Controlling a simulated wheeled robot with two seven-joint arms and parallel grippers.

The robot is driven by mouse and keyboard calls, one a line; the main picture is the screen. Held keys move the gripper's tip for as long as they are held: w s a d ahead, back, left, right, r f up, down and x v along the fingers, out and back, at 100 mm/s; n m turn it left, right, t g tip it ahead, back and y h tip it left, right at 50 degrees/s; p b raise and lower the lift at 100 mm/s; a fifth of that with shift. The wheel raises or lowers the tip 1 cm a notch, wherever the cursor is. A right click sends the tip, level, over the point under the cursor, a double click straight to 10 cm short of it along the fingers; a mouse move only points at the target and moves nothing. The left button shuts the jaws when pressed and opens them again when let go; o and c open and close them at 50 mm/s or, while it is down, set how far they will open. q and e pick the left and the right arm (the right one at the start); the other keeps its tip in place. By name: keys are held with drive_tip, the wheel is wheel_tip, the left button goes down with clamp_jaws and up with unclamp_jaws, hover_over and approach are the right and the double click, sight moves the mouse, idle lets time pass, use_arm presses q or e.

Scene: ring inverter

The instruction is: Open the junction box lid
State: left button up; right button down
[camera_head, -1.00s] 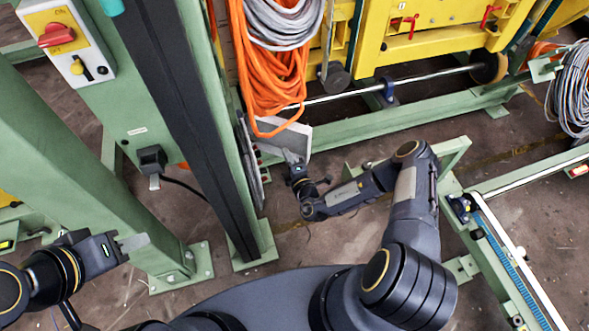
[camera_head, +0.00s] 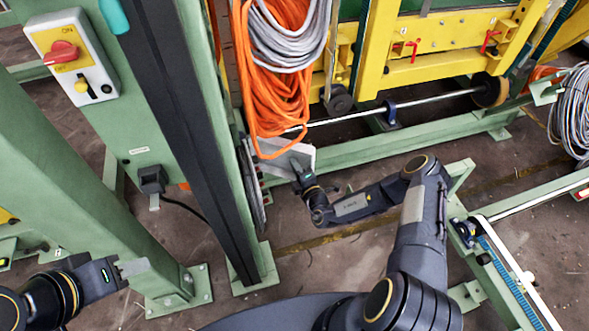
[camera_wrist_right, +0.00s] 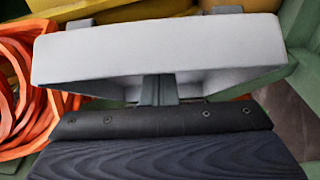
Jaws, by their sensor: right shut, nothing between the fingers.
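The junction box lid looks like a pale grey panel (camera_head: 287,158) beside the green post, below the orange cable, partly hidden by the cable and my right gripper. In the right wrist view the lid (camera_wrist_right: 158,50) fills the upper middle, its broad face and underside edge showing. My right gripper (camera_head: 298,168) is at the lid. In the wrist view its fingers (camera_wrist_right: 159,92) are together, with nothing between them, and their tips reach the lid's underside; contact cannot be told. The box interior is hidden. My left gripper (camera_head: 132,267) is at the lower left, away from the lid; its finger gap is unclear.
Orange cable (camera_head: 272,85) and grey cable (camera_head: 290,35) hang just above the lid. The green post (camera_head: 195,130) stands left of it. A switch box (camera_head: 72,55) is at upper left. A green rail (camera_head: 420,135) runs behind my right arm. Floor between is clear.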

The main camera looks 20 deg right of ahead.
drive_tip(key=shift+w+d+f+n+y+b, duration=0.1)
drive_tip(key=shift+w+d+n+y+b, duration=0.15)
drive_tip(key=shift+w, duration=0.2)
drive_tip(key=shift+w+d+f+n+y+b, duration=0.1)
drive_tip(key=shift+w+d+n+y+b, duration=0.05)
drive_tip(key=shift+w+d+y+b, duration=0.2)
drive_tip(key=w+d+b, duration=0.1)
drive_tip(key=w+b, duration=0.1)
drive_tip(key=w, duration=0.5)
drive_tip(key=shift+w+d+r+b, duration=0.15)
drive_tip(key=shift+w+d+b, duration=0.15)
drive_tip(key=shift+d+b, duration=0.1)
